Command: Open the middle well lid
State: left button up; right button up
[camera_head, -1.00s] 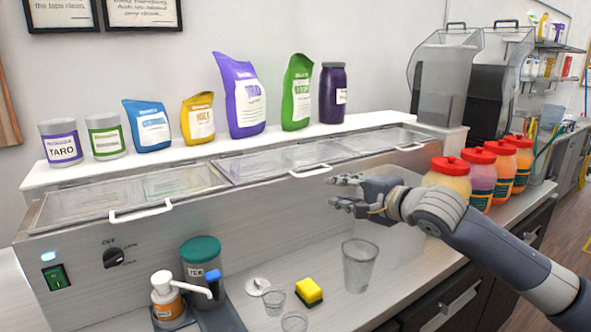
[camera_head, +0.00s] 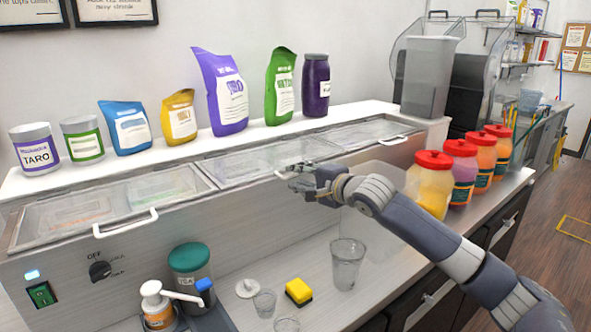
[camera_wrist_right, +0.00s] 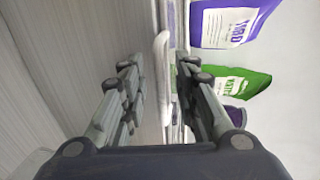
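The middle well lid (camera_head: 240,167) is a clear panel on the steel counter unit, and it lies closed. Its white bar handle is on the front edge, mostly covered by my right gripper (camera_head: 290,177) in the head view. In the right wrist view the white handle (camera_wrist_right: 162,65) runs between the two fingers of my right gripper (camera_wrist_right: 160,75). The fingers stand apart with gaps beside the handle, so the gripper is open and does not clamp it. My left gripper is not in view.
Closed lids lie on either side, the left one with a white handle (camera_head: 125,222). Bags and jars line the shelf behind, including a purple bag (camera_head: 222,95). A clear cup (camera_head: 346,265) and yellow sponge (camera_head: 298,291) are below.

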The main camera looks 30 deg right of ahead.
jog(key=shift+w, duration=0.85)
jog(key=shift+w+f, duration=0.2)
jog(key=shift+w, duration=0.05)
jog(key=shift+c, duration=0.9)
grip_shut()
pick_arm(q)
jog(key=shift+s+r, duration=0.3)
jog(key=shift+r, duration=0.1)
